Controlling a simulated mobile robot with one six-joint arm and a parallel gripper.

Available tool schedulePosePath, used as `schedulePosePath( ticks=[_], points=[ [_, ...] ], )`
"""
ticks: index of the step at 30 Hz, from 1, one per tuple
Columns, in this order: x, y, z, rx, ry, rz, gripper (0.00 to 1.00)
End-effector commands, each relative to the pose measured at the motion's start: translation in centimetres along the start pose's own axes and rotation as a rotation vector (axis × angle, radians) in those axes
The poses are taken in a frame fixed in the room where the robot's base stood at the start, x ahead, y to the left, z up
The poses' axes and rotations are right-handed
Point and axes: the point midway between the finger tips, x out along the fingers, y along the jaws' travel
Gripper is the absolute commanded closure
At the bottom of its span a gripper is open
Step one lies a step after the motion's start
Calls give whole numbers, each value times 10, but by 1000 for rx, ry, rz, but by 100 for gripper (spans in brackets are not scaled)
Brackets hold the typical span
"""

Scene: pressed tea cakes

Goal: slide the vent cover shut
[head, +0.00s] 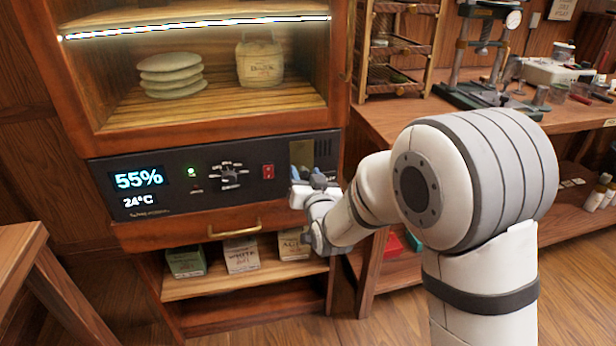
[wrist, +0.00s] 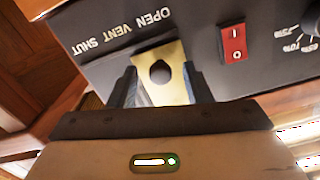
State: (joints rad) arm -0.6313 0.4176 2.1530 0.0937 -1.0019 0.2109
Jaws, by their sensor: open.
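The vent cover is a brass plate on the dark control panel, and it shows in the wrist view (wrist: 172,92) and in the head view (head: 302,153). It has a dark round knob (wrist: 160,72). The cover sits on the OPEN side of the VENT label, beside the red switch. Dark vent slots (head: 323,150) show uncovered to its right in the head view. My gripper (wrist: 160,80) is open, with one finger on either side of the plate and knob in the wrist view. Whether the fingers touch the knob I cannot tell. In the head view my gripper (head: 315,182) partly hides the cover's lower part.
The panel (head: 215,205) has a display reading 55% and 24°C, a dial (head: 229,176) and a red switch (head: 268,171). A glazed cabinet (head: 215,116) with tea cakes is above, and a brass-handled drawer (head: 234,231) is below. A workbench (head: 380,122) stands at right.

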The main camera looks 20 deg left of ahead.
Motion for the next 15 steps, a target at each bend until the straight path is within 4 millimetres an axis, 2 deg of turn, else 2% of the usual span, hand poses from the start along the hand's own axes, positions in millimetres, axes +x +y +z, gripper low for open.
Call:
schedulePosePath(
  ticks=[5,15],
  points=[
    [0,0,0,0,0,1,55],
    [0,1,0,0,0,1,82]
  ],
)
